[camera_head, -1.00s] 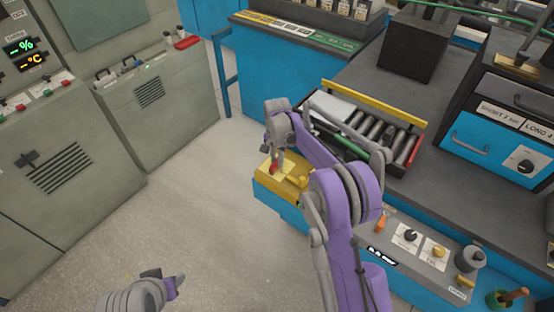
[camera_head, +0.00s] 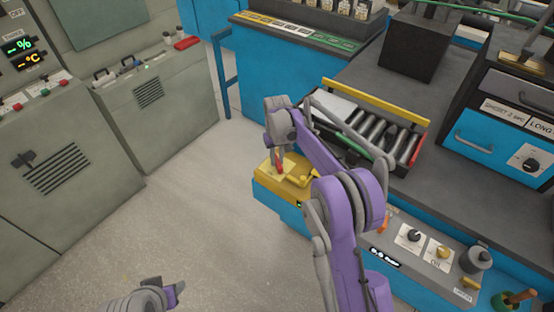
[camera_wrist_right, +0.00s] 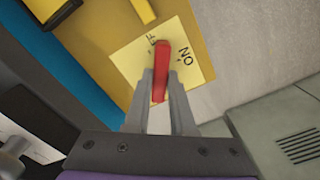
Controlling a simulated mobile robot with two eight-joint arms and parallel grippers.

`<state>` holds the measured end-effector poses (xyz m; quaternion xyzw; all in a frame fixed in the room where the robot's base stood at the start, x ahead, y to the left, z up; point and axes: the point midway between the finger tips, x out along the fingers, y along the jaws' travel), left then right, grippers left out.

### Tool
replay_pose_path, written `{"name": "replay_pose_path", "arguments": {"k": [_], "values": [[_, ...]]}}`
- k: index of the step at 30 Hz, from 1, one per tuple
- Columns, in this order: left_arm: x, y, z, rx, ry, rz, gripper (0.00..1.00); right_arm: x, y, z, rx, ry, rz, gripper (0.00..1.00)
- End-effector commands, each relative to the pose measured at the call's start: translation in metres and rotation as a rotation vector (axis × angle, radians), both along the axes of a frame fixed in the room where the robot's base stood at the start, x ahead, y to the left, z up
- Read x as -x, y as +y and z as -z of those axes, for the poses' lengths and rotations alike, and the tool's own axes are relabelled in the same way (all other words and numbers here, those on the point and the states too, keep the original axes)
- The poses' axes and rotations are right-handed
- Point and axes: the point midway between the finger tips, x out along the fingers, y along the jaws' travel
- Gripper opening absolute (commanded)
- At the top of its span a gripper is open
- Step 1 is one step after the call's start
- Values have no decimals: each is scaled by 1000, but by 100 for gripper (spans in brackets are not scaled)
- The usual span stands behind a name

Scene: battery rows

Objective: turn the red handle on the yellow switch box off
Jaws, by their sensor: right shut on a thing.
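The yellow switch box (camera_head: 265,185) sits at the left corner of the blue and grey bench in the head view. Its yellow plate (camera_wrist_right: 128,65) carries a pale label with ON on the right and a partly hidden OFF on the left. The red handle (camera_wrist_right: 161,65) stands between the two words in the wrist view. My right gripper (camera_wrist_right: 161,85) is shut on the red handle, a finger on each side. In the head view my right gripper (camera_head: 279,160) hides much of the handle. My left gripper (camera_head: 165,289) is low at the left, away from the box; its jaw opening is unclear.
A tray of grey cylinders (camera_head: 372,130) with a yellow rear edge lies behind my right arm. A panel with knobs (camera_head: 425,246) is at the bench's front right. Grey-green cabinets (camera_head: 165,115) stand left. The floor between is clear.

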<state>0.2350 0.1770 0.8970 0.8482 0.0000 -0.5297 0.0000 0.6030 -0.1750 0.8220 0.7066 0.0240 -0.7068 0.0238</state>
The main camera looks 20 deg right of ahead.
Motion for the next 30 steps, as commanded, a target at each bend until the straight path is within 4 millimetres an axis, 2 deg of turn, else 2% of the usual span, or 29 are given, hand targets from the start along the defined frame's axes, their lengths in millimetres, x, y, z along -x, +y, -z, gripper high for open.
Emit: {"name": "replay_pose_path", "arguments": {"k": [15,30], "values": [[2,0,8,0,3,0,50,0,0,0,1,-1,-437,0],[2,0,9,0,4,0,50,0,0,-1,1,-1,-606,0]]}}
